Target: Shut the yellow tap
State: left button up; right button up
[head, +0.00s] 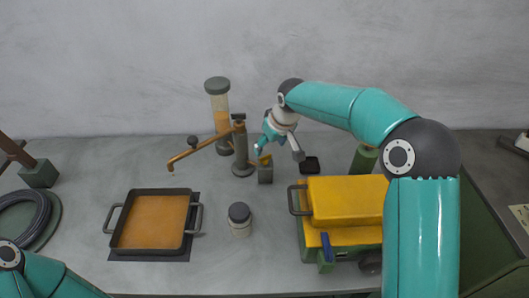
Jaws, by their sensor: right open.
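The yellow tap (265,159) is a small yellow handle on a short dark green block, right of the grey-green column (241,150) in the head view. A copper spout (205,144) runs from the column down to the left, towards the square pan (151,249). The pan holds a flat orange-brown content. My right gripper (270,143) is open and points down just above and beside the yellow tap. Whether it touches the tap I cannot tell. My left gripper is out of view; only part of my left arm shows at the bottom left.
A tall cylinder with amber content (220,111) stands behind the column. A dark-lidded jar (240,219) stands in front. A yellow and green machine (345,199) with a handle is at the right, under my right arm. A coiled hose (25,217) lies at the left.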

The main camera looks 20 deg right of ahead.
aim_at(266, 156)
jog(key=p+x, duration=0.1)
jog(key=x, duration=0.6)
jog(key=c, duration=1.1)
